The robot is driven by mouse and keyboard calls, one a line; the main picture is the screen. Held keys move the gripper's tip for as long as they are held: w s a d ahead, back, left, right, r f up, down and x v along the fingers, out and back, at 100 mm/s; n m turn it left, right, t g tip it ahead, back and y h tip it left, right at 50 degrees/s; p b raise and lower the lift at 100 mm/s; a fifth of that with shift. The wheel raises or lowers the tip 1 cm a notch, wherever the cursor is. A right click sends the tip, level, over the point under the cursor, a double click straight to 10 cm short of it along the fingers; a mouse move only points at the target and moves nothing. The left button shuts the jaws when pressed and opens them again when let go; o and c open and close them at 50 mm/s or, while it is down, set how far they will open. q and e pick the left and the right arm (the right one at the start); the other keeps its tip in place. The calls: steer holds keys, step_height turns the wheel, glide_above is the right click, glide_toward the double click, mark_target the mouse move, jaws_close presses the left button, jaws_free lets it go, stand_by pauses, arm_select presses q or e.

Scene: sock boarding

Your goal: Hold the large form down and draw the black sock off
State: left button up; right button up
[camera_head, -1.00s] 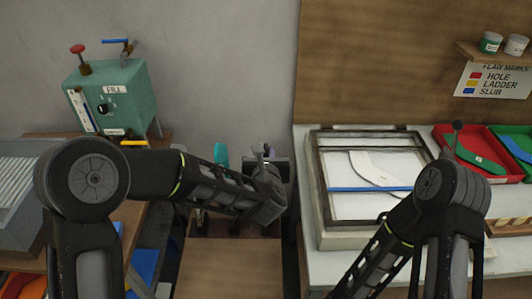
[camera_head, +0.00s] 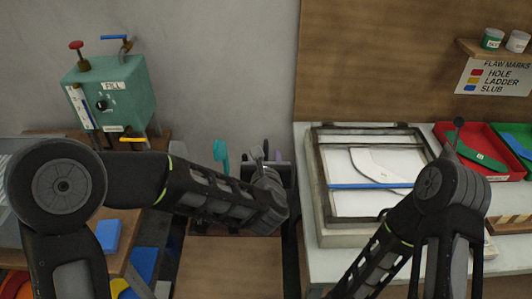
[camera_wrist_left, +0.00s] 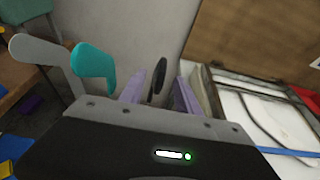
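My left gripper (camera_wrist_left: 160,95) shows two purple fingers set apart in the left wrist view. A dark, narrow oval shape (camera_wrist_left: 158,78) stands upright between or just beyond them. It may be the black sock on its form, but I cannot tell whether the fingers touch it. In the head view my left arm reaches to the stand area, and its wrist hides most of what is beneath. My right forearm comes down at the right of the head view; its gripper is out of frame.
A teal form (camera_wrist_left: 93,68) and a grey form (camera_wrist_left: 45,60) stand left of the left gripper. A green FILL box (camera_head: 125,95) stands at the back left.

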arm_select(q)
steer(key=v, duration=0.3)
steer(key=shift+s, duration=0.3)
steer(key=s+d+f+m+g+h, duration=0.25)
steer(key=f+m, duration=0.45)
steer(key=m, duration=0.5)
steer(key=s+d+f+m+g+h, duration=0.2)
steer(key=s+f+m+g, duration=0.15)
steer(key=f+m, duration=0.65)
steer(key=s+a+f+m+g, duration=0.3)
steer(key=s+a+f+m, duration=0.3)
steer(key=s+f, duration=0.4)
steer(key=s+a+f+m+g, duration=0.4)
steer(key=s+a+f+m, duration=0.2)
steer(key=s+f, duration=0.4)
steer(key=s, duration=0.2)
steer(key=shift+s+g, duration=0.3)
